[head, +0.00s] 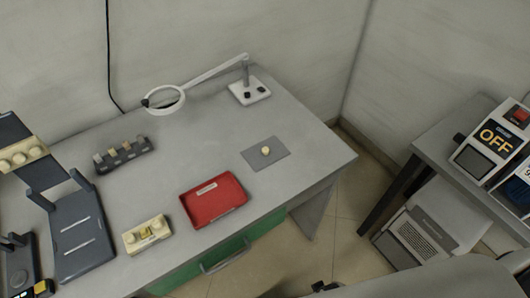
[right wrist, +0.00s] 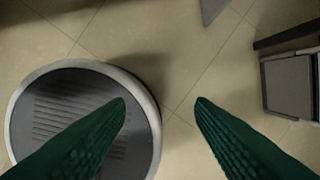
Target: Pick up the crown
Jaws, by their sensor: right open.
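A small pale-yellow piece that looks like the crown (head: 265,150) sits on a flat grey mat (head: 254,160) on the right part of the desk in the head view. Its fine shape is too small to tell. My right gripper (right wrist: 160,102) shows in the right wrist view with its two green ribbed fingers apart and nothing between them. It is over the floor, away from the desk top, and the crown is not in that view. My left gripper is not in view.
A red tray (head: 232,198) and a cream block (head: 136,244) lie left of the mat. A dark rack (head: 130,157) and a magnifier lamp (head: 183,91) stand farther back. Bare desk surrounds the mat. A side table with an OFF device (head: 495,138) stands at right.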

